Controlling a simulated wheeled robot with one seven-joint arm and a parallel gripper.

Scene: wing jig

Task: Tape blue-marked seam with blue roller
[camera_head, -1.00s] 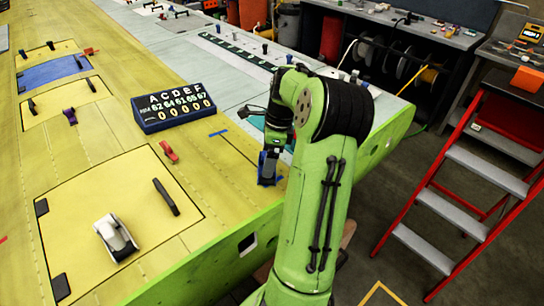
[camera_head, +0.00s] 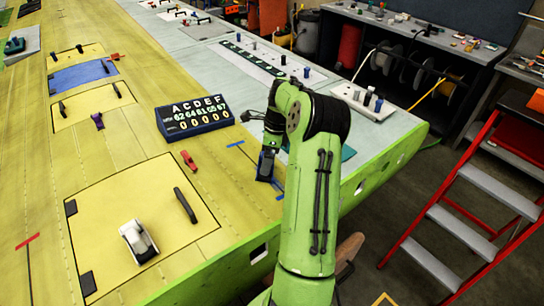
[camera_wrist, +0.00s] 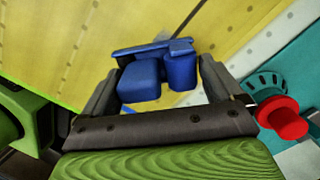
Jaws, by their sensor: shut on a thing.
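My gripper (camera_head: 266,168) reaches down to the yellow wing skin near its right edge. In the wrist view my gripper (camera_wrist: 160,85) is shut on a blue roller (camera_wrist: 180,68), which sits between the two dark fingers. The roller is low over the skin; I cannot tell whether it touches. One short blue mark (camera_head: 236,143) lies on the skin to the upper left of my gripper. Another small blue mark (camera_head: 280,198) lies just below it, close to the wing's edge.
A dark counter board (camera_head: 195,117) stands left of my gripper. A red clamp (camera_head: 189,160), a black handle (camera_head: 185,205) and a white tool (camera_head: 138,242) lie on the wing. A red step ladder (camera_head: 470,190) stands on the right. A red knob (camera_wrist: 282,118) is beside the right finger.

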